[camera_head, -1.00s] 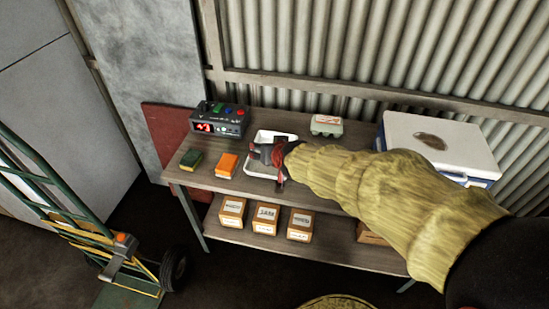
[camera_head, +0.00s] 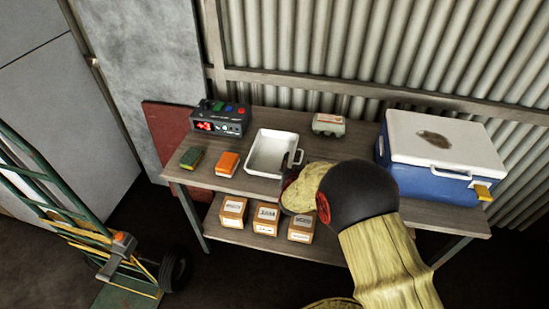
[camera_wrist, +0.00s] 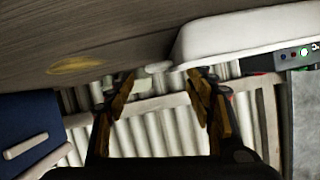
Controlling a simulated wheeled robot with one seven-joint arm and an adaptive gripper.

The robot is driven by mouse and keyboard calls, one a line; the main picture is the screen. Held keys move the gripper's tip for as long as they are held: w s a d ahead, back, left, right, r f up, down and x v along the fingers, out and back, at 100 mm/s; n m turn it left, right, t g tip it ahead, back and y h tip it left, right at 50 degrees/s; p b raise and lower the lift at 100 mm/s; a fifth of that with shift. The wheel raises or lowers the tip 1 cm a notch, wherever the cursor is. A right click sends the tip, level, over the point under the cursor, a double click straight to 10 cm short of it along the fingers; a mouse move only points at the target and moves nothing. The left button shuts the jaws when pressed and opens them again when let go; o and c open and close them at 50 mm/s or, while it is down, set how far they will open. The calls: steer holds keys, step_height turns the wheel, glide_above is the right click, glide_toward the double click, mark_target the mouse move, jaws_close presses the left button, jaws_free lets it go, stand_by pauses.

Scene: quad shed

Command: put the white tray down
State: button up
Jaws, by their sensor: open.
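The white tray (camera_head: 263,170) is a shallow rectangular dish, upright and empty, and looks flat on the bench top. It also shows in the wrist view (camera_wrist: 245,35), at the upper right. My gripper (camera_head: 294,162) is at the tray's right front corner in the head view, partly hidden by my own wrist and sleeve. In the wrist view my gripper (camera_wrist: 162,88) has its two fingers spread with nothing between them. The tray's edge is close to the right finger there; I cannot tell whether they touch.
The bench (camera_head: 345,152) also holds an orange sponge (camera_head: 228,163), a green sponge (camera_head: 191,157), a control box (camera_head: 221,118), an egg carton (camera_head: 328,124) and a blue cooler (camera_head: 428,187). Several small boxes (camera_head: 266,218) stand on the lower shelf. A hand truck (camera_head: 80,235) stands left.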

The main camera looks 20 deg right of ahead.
steer(key=x, duration=0.1)
steer(key=b+x, duration=0.1)
steer(key=shift+w+f, duration=0.25)
steer(key=shift+f, duration=0.15)
steer(key=shift+w+d, duration=0.25)
steer(key=shift+w, duration=0.15)
steer(key=shift+c, duration=0.9)
steer(key=c, duration=1.1)
jaws_close()
